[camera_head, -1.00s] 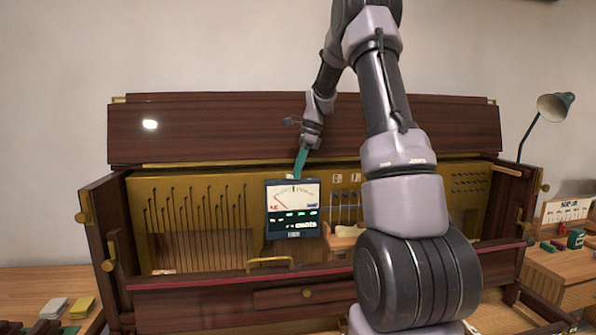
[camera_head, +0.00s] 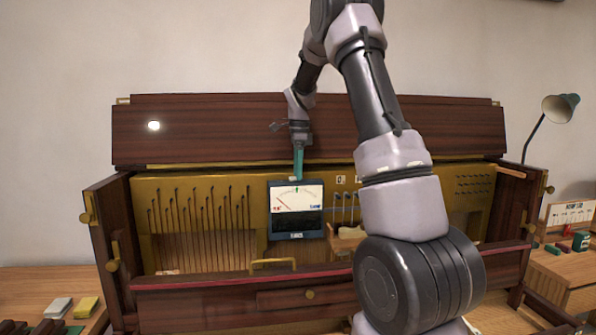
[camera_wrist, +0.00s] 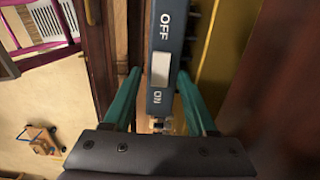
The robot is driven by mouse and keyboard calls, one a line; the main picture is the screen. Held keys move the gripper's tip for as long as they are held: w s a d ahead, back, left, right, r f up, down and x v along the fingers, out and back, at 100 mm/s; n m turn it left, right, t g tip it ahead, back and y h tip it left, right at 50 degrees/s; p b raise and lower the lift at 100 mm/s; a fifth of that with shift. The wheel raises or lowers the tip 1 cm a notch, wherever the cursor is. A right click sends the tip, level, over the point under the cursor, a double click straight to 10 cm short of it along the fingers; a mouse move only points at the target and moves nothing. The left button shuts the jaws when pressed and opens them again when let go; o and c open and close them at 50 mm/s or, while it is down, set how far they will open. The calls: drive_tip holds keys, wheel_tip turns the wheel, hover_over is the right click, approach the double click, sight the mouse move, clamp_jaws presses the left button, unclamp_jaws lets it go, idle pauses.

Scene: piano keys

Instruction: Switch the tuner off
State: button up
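The tuner (camera_head: 268,215) is a dark blue box with a white needle dial (camera_head: 299,198), standing upright against the gold piano plate. Its lower display (camera_head: 299,223) is dark. In the wrist view, the tuner's top edge (camera_wrist: 157,108) carries a pale switch (camera_wrist: 160,69) between the words OFF and ON. My gripper (camera_head: 297,177) points down at the tuner's top from above. In the wrist view, its teal fingers (camera_wrist: 159,74) are apart, one on each side of the tuner's top edge near the switch. I cannot tell whether they touch it.
The open upright piano has a raised wooden lid (camera_head: 220,130) behind my arm and a front rail (camera_head: 200,296) with a brass handle (camera_head: 272,263). A pale wooden piece (camera_head: 347,233) is right of the tuner. A lamp (camera_head: 560,107) stands at the right.

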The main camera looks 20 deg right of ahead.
wheel_tip(320, 180, up, 11)
drive_tip(key=shift+d, duration=0.15)
idle(0.5)
drive_tip(key=shift+f, duration=0.1)
drive_tip(key=s+a+r+n+t, duration=0.25)
drive_tip(key=s+r+n, duration=0.2)
drive_tip(key=s, duration=0.45)
drive_tip(key=s+a+f+n+t, duration=0.1)
drive_tip(key=s+a+n, duration=0.1)
drive_tip(key=s, duration=0.6)
drive_tip(key=s+a+f+n+t+y, duration=0.1)
drive_tip(key=s+a+n+t, duration=0.1)
drive_tip(key=s+n, duration=0.3)
drive_tip(key=s+a+f+n+t, duration=0.1)
drive_tip(key=s+n, duration=0.3)
drive_tip(key=s, duration=0.6)
drive_tip(key=shift+s+a+f+t+y, duration=0.15)
drive_tip(key=shift+s+a+t+y, duration=0.2)
drive_tip(key=shift+a, duration=0.5)
